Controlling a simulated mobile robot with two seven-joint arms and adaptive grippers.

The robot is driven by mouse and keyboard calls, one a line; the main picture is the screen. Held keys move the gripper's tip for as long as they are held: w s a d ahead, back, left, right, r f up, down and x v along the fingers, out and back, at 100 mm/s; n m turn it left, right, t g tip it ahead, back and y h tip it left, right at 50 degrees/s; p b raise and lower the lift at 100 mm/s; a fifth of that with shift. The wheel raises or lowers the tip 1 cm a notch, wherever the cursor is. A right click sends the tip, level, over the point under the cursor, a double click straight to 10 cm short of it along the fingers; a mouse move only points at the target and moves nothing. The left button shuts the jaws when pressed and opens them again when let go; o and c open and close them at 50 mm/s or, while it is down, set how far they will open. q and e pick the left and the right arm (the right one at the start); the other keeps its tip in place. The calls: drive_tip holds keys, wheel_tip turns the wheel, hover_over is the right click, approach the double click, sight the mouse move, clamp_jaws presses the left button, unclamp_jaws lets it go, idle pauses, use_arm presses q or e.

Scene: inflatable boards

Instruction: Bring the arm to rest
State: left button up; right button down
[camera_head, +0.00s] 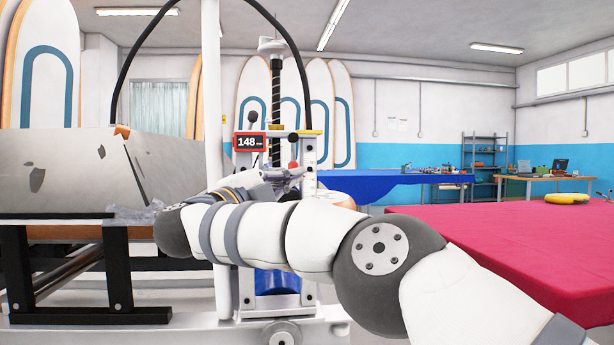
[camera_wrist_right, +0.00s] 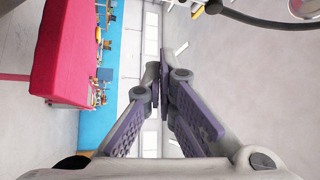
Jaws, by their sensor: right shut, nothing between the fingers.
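My right arm comes in from the lower right of the head view, runs left across the middle and folds back at its far end. My right gripper (camera_head: 288,174) shows small there, in front of the machine's upright frame. In the right wrist view the two purple-padded fingers of the right gripper (camera_wrist_right: 164,82) meet at their tips, with nothing between them. My left gripper is in neither view.
A machine with a red "148" display (camera_head: 249,142) stands behind my right arm. A grey panel (camera_head: 60,170) lies on a black frame at left. A red-covered table (camera_head: 500,235) fills the right, with a yellow round object (camera_head: 567,198) on it. A blue-covered table (camera_head: 385,182) stands behind.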

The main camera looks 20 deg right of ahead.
drive_tip(key=shift+s+a, duration=0.3)
drive_tip(key=shift+a, duration=0.25)
